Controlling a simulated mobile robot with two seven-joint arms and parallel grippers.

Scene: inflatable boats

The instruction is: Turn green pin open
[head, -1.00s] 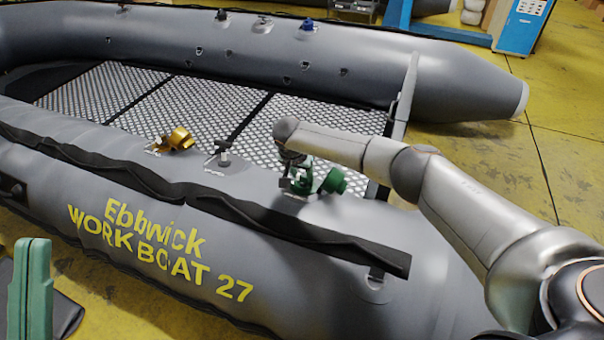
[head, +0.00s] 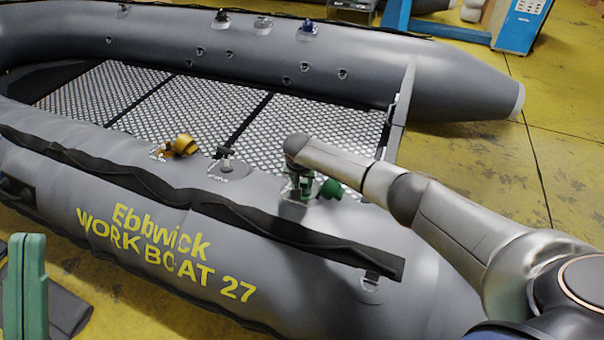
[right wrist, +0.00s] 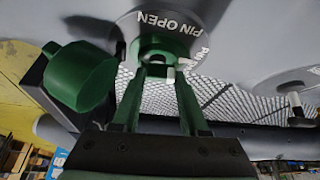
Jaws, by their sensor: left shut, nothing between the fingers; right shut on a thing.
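The green valve (head: 297,190) sits on the top of the boat's near grey tube, with its green cap (head: 330,189) to the right. In the right wrist view the valve's green body (right wrist: 165,46) is at the top centre, under a "PIN OPEN" label, with part of a second label to its right. The green cap (right wrist: 82,76) hangs at left. My right gripper (right wrist: 160,72) is shut on the green pin at the valve's centre; a small white mark shows there. I cannot tell which label the pin faces. My left gripper (head: 25,285) is shut and empty at lower left, apart from the boat.
A grey valve (head: 226,158) and a yellow valve (head: 178,148) stand left of the green one on the near tube (head: 120,165). A black strip (head: 300,232) runs along its side. More valves sit on the far tube (head: 360,65). Yellow floor (head: 560,130) lies open at right.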

